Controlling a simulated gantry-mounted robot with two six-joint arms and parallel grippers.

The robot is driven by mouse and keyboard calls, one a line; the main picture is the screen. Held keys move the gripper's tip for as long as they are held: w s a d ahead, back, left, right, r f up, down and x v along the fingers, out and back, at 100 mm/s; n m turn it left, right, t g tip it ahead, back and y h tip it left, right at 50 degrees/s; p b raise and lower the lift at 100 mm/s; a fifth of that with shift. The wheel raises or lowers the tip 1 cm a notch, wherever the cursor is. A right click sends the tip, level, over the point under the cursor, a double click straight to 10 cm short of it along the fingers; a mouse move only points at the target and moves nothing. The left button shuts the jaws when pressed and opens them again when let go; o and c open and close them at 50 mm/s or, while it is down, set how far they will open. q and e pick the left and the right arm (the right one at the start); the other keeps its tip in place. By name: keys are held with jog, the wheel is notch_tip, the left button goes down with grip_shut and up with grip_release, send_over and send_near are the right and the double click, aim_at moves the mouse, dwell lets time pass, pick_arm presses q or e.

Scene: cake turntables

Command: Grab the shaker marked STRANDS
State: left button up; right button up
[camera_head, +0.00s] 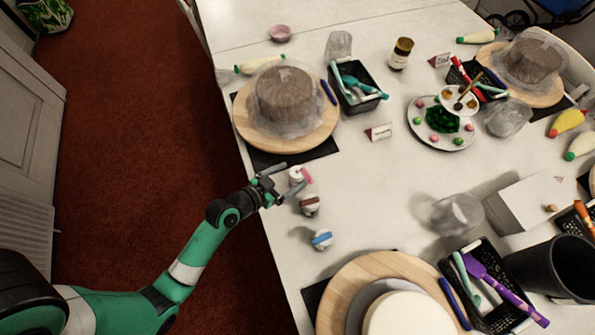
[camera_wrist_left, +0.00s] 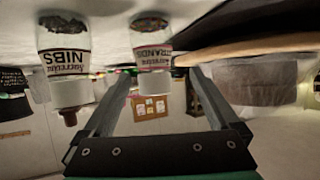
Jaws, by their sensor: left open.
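The STRANDS shaker (camera_wrist_left: 152,52) shows upside down in the left wrist view, its label readable, with its white end between my left finger tips. In the head view a small white shaker with pink (camera_head: 297,176) stands at the table's left edge, between my open left gripper's fingers (camera_head: 287,181); it appears to be the same one. The fingers show no clear contact with it. The NIBS shaker (camera_wrist_left: 63,58) is beside it in the wrist view, outside the fingers. My right gripper is not in view.
A brown-banded shaker (camera_head: 309,206) and a blue-banded shaker (camera_head: 321,239) stand in a row nearer the front. A wrapped brown cake (camera_head: 287,95) sits on a wooden turntable (camera_head: 244,125) behind. A small card (camera_head: 378,132) stands to the right. The table's middle has free room.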

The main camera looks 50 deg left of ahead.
pick_arm(q)
jog(key=x, duration=0.1)
jog(key=b+x, duration=0.1)
jog(key=x, duration=0.1)
jog(key=b+x, duration=0.1)
jog(key=x, duration=0.1)
jog(key=shift+w+d+f, duration=0.1)
jog(key=shift+d+f, duration=0.2)
jog(key=shift+d, duration=0.05)
jog(key=shift+w, duration=0.25)
grip_shut()
